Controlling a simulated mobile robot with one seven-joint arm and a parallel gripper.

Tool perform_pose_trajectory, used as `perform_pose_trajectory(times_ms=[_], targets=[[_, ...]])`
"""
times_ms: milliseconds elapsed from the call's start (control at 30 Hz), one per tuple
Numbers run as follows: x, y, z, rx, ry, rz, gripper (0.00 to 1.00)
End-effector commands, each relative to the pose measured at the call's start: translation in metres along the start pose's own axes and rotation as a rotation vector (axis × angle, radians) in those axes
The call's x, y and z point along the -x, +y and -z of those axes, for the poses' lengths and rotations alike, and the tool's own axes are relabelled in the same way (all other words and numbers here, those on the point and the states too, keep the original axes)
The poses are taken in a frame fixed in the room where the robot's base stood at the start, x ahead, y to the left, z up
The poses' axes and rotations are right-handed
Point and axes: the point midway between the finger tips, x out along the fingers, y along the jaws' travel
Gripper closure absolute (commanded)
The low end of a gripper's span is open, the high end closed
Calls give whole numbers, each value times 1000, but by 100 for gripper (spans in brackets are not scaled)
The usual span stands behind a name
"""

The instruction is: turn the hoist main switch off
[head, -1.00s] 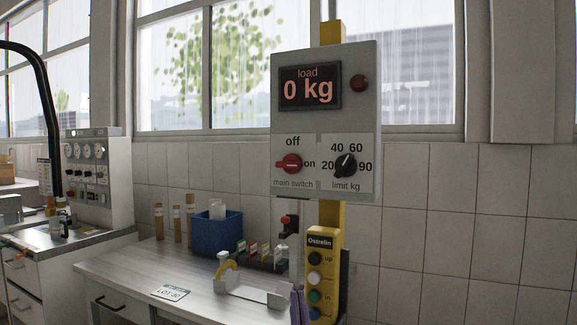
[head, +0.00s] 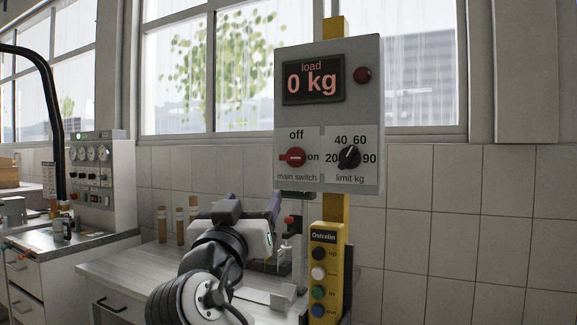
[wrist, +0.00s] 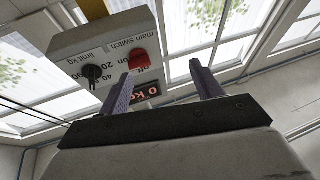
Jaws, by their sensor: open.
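The main switch (head: 292,157) is a red knob on the lower left of the grey hoist box (head: 370,90). Its handle lies level, in line with the "on" mark at its right; "off" is printed above it. The switch also shows in the wrist view (wrist: 138,59), close to my left finger as seen there. My gripper (head: 252,203) is open and empty, below and to the left of the switch in the head view. In the wrist view my gripper (wrist: 161,70) has its purple fingers wide apart. No contact with the knob shows.
The black limit knob (head: 349,157) sits right of the switch. The load display (head: 312,79) reads 0 kg. A yellow button pendant (head: 324,270) hangs below the box. My arm covers much of the bench (head: 115,270) and what stands on it.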

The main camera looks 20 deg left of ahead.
Motion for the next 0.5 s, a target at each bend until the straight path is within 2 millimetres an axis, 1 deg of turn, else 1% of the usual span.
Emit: perform_pose_trajectory(times_ms=[33,100,300,400,500], targets=[[6,4,9,12,12,-53,35],[12,8,16,14,17,-117,35],[21,16,25,10,32,-218,35],[17,19,27,9,32,-229,35],[4,22,29,10,31,-231,35]])
